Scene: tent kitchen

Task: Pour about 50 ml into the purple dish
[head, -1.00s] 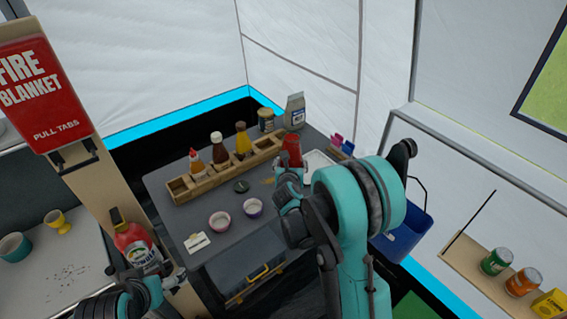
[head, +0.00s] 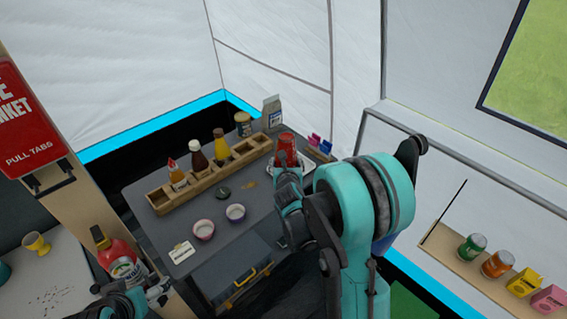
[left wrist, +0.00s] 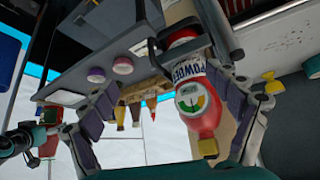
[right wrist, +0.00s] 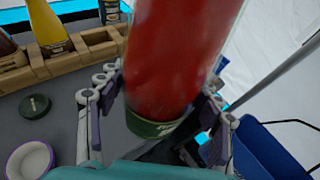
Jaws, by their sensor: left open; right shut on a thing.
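The purple dish (head: 235,213) sits empty-looking on the dark counter, right of a pink dish (head: 203,230). The purple dish also shows at the lower left of the right wrist view (right wrist: 30,161). My right gripper (head: 287,180) is shut on a red bottle (head: 286,148), also large in the right wrist view (right wrist: 183,60), with a green band at its lower end. The bottle is roughly upright, behind and right of the purple dish; its top is cut off in the right wrist view. My left gripper (left wrist: 160,115) is open and empty, near the red extinguisher (left wrist: 190,90).
A wooden rack (head: 215,175) with several sauce bottles stands behind the dishes. A dark green lid (head: 223,194) lies between rack and dishes. A white tray (head: 299,168) is beside the held bottle. A white card (head: 181,252) lies at the front left.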

